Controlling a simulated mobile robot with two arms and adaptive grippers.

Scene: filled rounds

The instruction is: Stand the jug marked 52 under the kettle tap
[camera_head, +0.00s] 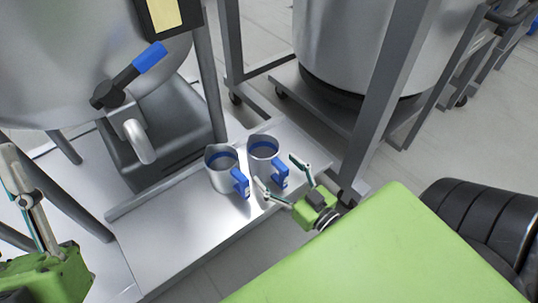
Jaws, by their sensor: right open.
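Two steel jugs with blue bands and blue handles stand upright side by side on a steel shelf (165,240): a left jug (221,178) and a right jug (262,165). Their marks are too small to read, so I cannot tell which is 52. The kettle tap (138,143) has a bent steel spout and a blue-ended lever (149,58); it is left of both jugs. My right gripper (277,171) is open, its fingers on either side of the right jug's handle; contact is unclear. My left gripper (32,202) is at the lower left, away from the jugs, its jaw state unclear.
The big kettle (60,60) stands at the upper left, with a grey box-like part (180,120) beneath the tap. A grey frame post (390,75) and a large vat (345,40) are behind the jugs. The shelf's front left is clear.

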